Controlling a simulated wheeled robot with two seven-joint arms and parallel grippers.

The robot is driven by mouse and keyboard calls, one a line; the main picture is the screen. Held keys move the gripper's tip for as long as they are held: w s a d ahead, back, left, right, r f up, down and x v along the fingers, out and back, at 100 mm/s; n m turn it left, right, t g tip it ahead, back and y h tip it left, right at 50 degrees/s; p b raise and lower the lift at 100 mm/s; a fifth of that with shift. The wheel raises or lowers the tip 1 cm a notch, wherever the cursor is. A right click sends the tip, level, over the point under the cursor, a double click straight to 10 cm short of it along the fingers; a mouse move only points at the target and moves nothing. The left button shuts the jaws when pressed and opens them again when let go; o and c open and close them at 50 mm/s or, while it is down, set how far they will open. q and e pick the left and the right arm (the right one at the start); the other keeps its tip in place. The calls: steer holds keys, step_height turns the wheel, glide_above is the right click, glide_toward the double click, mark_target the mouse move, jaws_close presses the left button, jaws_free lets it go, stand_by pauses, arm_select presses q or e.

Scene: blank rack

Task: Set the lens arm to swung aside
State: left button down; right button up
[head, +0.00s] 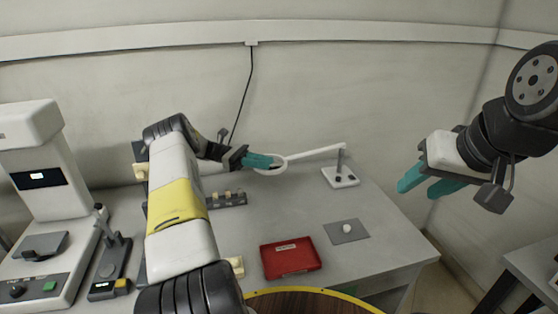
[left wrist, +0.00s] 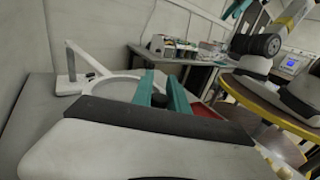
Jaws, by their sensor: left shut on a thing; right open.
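The lens arm (head: 318,153) is a white bar with a ring at its left end, carried by a post on a white base (head: 341,177) at the back right of the bench. The ring reaches left from the post, over bare bench. My left gripper (head: 272,161) is shut at the ring's left side. In the left wrist view, the ring (left wrist: 110,88) lies beside the teal fingers (left wrist: 163,92), with a dark knob (left wrist: 158,101) between them; the exact contact is partly hidden. My right gripper (head: 417,189) is open and empty, right of the bench.
A low rack (head: 238,202) with small blocks is partly behind my left arm. A white instrument (head: 50,160) stands left.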

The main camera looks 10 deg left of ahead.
arm_select(q)
steer(key=shift+w+a, duration=0.15)
steer(key=shift+w, duration=0.05)
stand_by(0.3)
steer(key=c, duration=1.3)
jaws_free()
steer(key=shift+r, duration=0.35)
step_height(320, 180, up, 3)
steer(key=shift+f, duration=0.1)
steer(key=s+d, duration=0.1)
steer(key=s, duration=0.4)
steer(key=s+d+r, duration=0.1)
steer(key=s+d, duration=0.1)
steer(key=s, duration=0.3)
steer(key=s+d, duration=0.2)
steer(key=s, duration=0.3)
steer(key=shift+d+r, duration=0.2)
steer(key=shift+r, duration=0.05)
